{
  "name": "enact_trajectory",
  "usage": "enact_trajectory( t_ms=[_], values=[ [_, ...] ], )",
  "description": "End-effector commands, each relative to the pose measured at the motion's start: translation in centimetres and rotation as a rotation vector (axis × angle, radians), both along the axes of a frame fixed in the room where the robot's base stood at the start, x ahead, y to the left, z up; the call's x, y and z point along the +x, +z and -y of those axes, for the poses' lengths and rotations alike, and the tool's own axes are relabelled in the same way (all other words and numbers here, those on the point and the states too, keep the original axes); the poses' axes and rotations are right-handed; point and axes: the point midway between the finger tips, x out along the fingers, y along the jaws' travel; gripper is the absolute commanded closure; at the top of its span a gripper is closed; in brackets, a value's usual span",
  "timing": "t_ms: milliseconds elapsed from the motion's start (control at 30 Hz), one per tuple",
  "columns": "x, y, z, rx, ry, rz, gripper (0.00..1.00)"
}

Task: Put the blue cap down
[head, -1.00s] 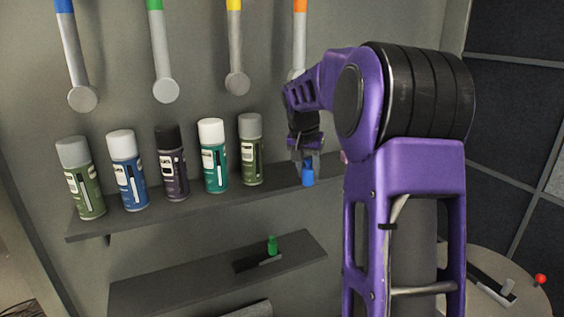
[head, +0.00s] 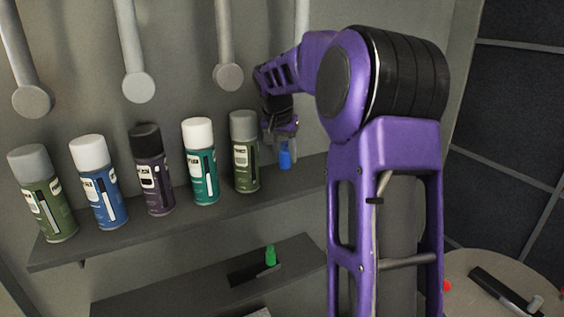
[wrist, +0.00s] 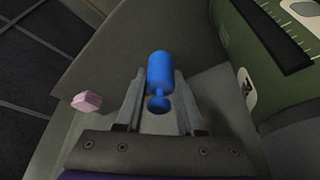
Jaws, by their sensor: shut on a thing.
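The blue cap (head: 285,159) is a small blue cylinder at the right part of the upper shelf (head: 215,213), to the right of the last spray can. In the wrist view the cap (wrist: 160,72) shows a wide body, a narrow neck and a round end, between the two fingers. My gripper (head: 283,143) points down with its fingers at the cap's top. It also shows in the wrist view (wrist: 158,100), shut on the cap. Whether the cap's base touches the shelf I cannot tell.
Several spray cans stand in a row on the upper shelf; the nearest is an olive-green can (head: 244,155), also large in the wrist view (wrist: 275,60). A pink piece (wrist: 87,101) lies left of my gripper. A green cap (head: 270,256) stands on the lower shelf (head: 205,280).

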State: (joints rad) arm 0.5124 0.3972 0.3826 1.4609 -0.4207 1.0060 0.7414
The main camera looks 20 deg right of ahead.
Motion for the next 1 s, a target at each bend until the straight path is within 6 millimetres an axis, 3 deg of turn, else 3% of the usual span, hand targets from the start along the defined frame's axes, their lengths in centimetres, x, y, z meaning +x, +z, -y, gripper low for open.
enact_trajectory(
  t_ms=[67,100,233,700,733,867,1000],
  values=[
    [0.1,-0.2,-0.1,0.001,-0.001,0.0,1.0],
    [0.1,-1.6,-0.2,0.001,-0.001,-0.002,1.0],
    [0.3,-3.4,-0.5,0.001,-0.003,-0.001,1.0],
    [0.4,-4.0,-0.6,0.0,-0.004,0.0,1.0],
    [0.4,-3.8,-0.6,0.0,-0.004,0.001,0.57],
    [0.4,-3.8,-0.6,0.0,-0.004,0.0,0.34],
    [0.4,-3.8,-0.6,0.0,-0.004,0.0,0.33]
  ],
)
